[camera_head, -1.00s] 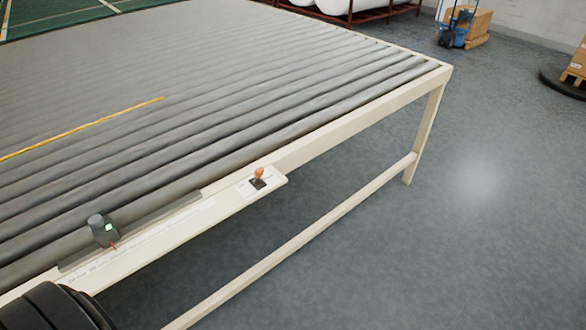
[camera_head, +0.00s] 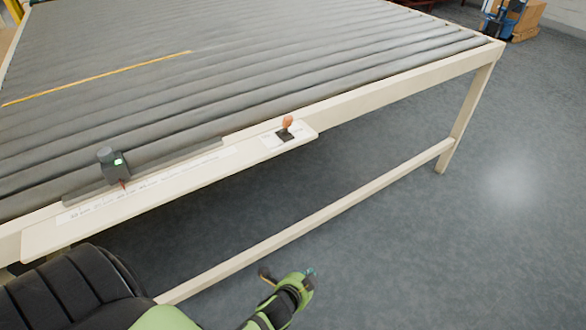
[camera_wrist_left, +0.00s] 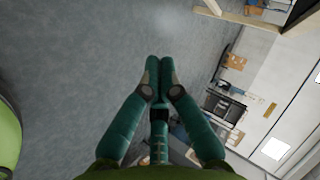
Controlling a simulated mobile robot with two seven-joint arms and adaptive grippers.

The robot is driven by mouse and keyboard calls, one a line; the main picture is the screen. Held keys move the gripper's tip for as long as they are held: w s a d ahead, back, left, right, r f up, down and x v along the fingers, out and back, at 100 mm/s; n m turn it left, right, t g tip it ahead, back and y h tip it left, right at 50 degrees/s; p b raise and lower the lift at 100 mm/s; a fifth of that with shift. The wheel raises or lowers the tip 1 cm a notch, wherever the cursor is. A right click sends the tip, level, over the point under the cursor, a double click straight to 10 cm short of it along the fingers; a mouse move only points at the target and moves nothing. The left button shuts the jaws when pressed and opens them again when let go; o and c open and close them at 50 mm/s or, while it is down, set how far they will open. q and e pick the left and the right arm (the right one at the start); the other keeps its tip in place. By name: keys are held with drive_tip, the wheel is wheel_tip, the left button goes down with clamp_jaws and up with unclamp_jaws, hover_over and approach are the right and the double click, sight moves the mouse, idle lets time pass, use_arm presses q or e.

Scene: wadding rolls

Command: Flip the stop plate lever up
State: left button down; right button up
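The stop plate lever (camera_head: 287,122) has an orange-brown knob above a dark square base. It sits on a pale plate near the right end of the ledge (camera_head: 160,202) along the roller table's front edge. Its exact tilt is too small to tell. My left gripper (camera_head: 310,271) is below and in front of the ledge, well apart from the lever. In the left wrist view, its two teal fingers (camera_wrist_left: 159,66) meet at the tips with nothing between them. The lever does not show in that view. My right gripper is in neither view.
The roller table (camera_head: 250,75) fills the upper left, with a yellow strip (camera_head: 100,78) across it. A dark device with a green display (camera_head: 113,163) sits on the ledge's scale. A lower cream rail (camera_head: 330,218) runs beneath. Open floor (camera_head: 480,240) lies to the right.

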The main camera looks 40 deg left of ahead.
use_arm(q)
drive_tip(key=w+a+r+m+t+y+b, duration=0.1)
drive_tip(key=w+a+r+m+t+b, duration=0.15)
drive_tip(key=r, duration=0.65)
drive_tip(key=w+a+r+m+t+y+b, duration=0.1)
drive_tip(key=w+a+r+t+y+b, duration=0.2)
drive_tip(key=r, duration=0.6)
drive_tip(key=s+a+r+t+y+b, duration=0.1)
drive_tip(key=r+b, duration=0.1)
drive_tip(key=r, duration=0.4)
drive_tip(key=s+r+m+t+y+b, duration=0.1)
drive_tip(key=s+r+t+b, duration=0.1)
drive_tip(key=r, duration=0.4)
drive_tip(key=shift+a+r, duration=0.25)
drive_tip(key=shift+a, duration=0.1)
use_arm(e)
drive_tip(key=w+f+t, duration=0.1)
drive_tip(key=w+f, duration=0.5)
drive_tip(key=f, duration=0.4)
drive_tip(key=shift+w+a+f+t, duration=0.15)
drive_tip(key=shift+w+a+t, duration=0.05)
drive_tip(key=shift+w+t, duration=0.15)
use_arm(q)
drive_tip(key=shift+m, duration=0.25)
